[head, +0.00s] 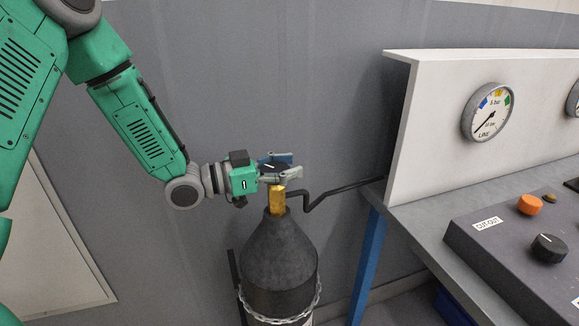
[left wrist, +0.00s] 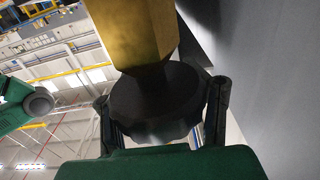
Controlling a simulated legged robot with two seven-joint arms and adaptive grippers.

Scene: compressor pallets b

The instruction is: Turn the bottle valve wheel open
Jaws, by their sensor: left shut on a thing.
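The dark gas bottle (head: 278,252) stands upright in the middle of the head view, with a brass valve (head: 277,200) on top. My left gripper (head: 283,170) comes in level from the left and is shut on the wheel. In the left wrist view the black wheel (left wrist: 155,105) lies between my two fingers (left wrist: 160,110), and the brass valve body (left wrist: 148,30) shows beyond it. My right gripper is in neither view.
A bent black pipe (head: 318,200) runs from the valve to the bench at right. A chain (head: 285,319) goes round the bottle. The white panel (head: 440,120) bears a LINE gauge (head: 487,111). A control box (head: 520,240) with knobs sits on the bench.

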